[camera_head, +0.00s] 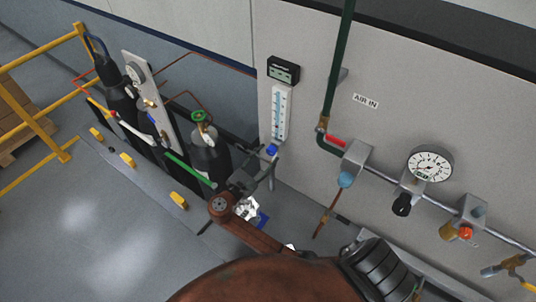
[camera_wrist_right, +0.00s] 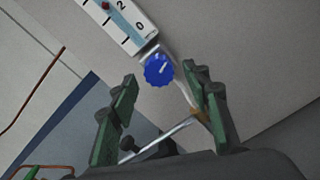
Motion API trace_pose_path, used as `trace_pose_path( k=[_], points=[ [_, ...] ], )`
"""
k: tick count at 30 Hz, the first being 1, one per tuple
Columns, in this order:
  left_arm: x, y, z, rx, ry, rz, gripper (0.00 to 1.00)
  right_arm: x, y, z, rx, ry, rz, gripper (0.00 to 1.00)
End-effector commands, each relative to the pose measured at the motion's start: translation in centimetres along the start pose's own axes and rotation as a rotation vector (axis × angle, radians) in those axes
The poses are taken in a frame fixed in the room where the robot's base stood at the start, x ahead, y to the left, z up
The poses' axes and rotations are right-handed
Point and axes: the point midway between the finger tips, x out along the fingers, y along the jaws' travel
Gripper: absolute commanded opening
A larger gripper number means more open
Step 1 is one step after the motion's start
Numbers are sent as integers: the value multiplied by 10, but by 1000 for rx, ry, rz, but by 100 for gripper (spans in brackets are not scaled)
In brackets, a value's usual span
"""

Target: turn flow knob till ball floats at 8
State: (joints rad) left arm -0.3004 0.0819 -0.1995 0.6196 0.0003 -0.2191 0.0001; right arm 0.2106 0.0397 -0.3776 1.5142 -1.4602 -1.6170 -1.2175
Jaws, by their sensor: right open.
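The flowmeter (camera_head: 281,113) is a white upright strip with a blue scale on the grey wall panel. Its blue flow knob (camera_head: 271,150) sits just below it and shows a white pointer line in the right wrist view (camera_wrist_right: 158,70). A small red ball (camera_wrist_right: 105,5) shows in the tube near the 2 mark, at the top edge; the higher scale is cut off. My right gripper (camera_head: 261,167) is open just below the knob. In the right wrist view its green-padded fingers stand either side of the knob, apart from it. My left gripper is out of view.
A small display (camera_head: 283,70) is above the flowmeter. A dark green pipe (camera_head: 338,70) runs down to its right, joining a line with a gauge (camera_head: 430,165) and valves. Gas cylinders (camera_head: 208,155) stand to the left. A yellow rail (camera_head: 40,125) is farther left.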

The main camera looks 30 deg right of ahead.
Motion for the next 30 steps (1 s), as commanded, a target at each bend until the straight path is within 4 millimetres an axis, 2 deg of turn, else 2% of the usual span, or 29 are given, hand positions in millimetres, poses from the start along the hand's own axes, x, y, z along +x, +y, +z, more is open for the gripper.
trace_pose_path(
  k=[9,15,21,30],
  points=[
    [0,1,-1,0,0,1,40,-66,0,-1,-1,4,-1,44],
    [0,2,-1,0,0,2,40,-95,0,0,0,1,0,44],
    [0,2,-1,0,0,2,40,-104,0,0,0,1,0,44],
    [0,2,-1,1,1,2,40,-104,0,0,0,0,0,44]
  ],
)
